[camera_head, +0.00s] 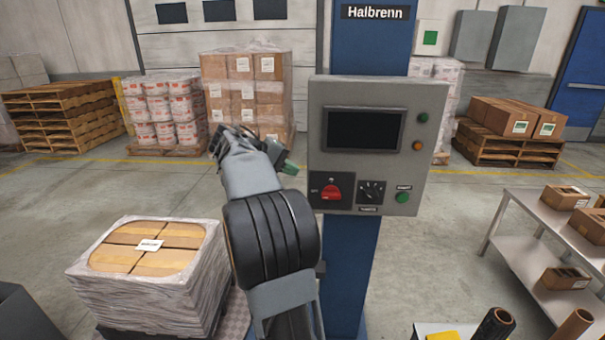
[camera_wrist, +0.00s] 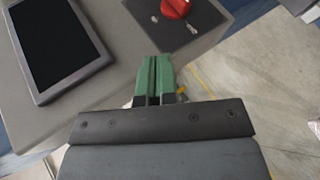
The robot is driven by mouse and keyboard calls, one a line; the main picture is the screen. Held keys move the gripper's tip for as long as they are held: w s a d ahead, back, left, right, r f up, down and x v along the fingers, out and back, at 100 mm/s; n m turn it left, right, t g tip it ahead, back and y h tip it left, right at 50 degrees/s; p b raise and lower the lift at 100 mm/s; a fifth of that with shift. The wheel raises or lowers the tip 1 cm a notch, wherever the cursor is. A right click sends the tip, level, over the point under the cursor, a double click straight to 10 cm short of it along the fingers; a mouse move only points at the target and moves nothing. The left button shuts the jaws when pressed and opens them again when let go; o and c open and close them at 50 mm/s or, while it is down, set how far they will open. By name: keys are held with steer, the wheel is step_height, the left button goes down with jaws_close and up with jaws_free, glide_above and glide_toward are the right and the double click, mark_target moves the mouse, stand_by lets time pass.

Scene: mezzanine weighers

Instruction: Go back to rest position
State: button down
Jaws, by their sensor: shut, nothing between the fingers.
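My gripper (camera_head: 290,167) is at the end of my raised arm, just left of a grey control box in the head view. In the wrist view its green fingers (camera_wrist: 154,75) are together with nothing between them. The control box (camera_head: 434,112) is mounted on a blue column (camera_head: 345,260). It has a dark screen (camera_head: 366,129), a red rotary switch (camera_head: 331,190), a black selector dial and a green button (camera_head: 402,197). In the wrist view the red switch (camera_wrist: 176,8) and the screen (camera_wrist: 57,45) lie beyond the fingers. The fingers appear apart from the red switch.
A wrapped pallet load (camera_head: 140,285) stands at the lower left, close to my arm. A metal table (camera_head: 540,222) with small cartons is at the right. Brown rolls (camera_head: 493,328) stand at the bottom right. Pallets with boxes (camera_head: 244,90) line the back, with open floor before them.

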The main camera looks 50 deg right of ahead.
steer(key=shift+w+a+r, duration=0.2)
steer(key=shift+a, duration=0.15)
stand_by(0.5)
steer(key=w+a+f+n+t+y, duration=0.2)
steer(key=a+f+n+t+y, duration=0.15)
steer(key=a+f, duration=0.55)
steer(key=s+a+f+n+t+y, duration=0.1)
steer(key=s+a+f+t+y, duration=0.1)
steer(key=a, duration=0.6)
steer(key=s+a+f+n+t+y, duration=0.1)
steer(key=s+a+f+t+y, duration=0.1)
steer(key=a, duration=0.7)
steer(key=s+a+f+n+t+y, duration=0.1)
steer(key=s+a+f+t+y, duration=0.1)
steer(key=s+a, duration=0.3)
steer(key=shift+s+a+f+p, duration=0.35)
steer(key=shift+a+f, duration=0.35)
steer(key=shift+a, duration=1)
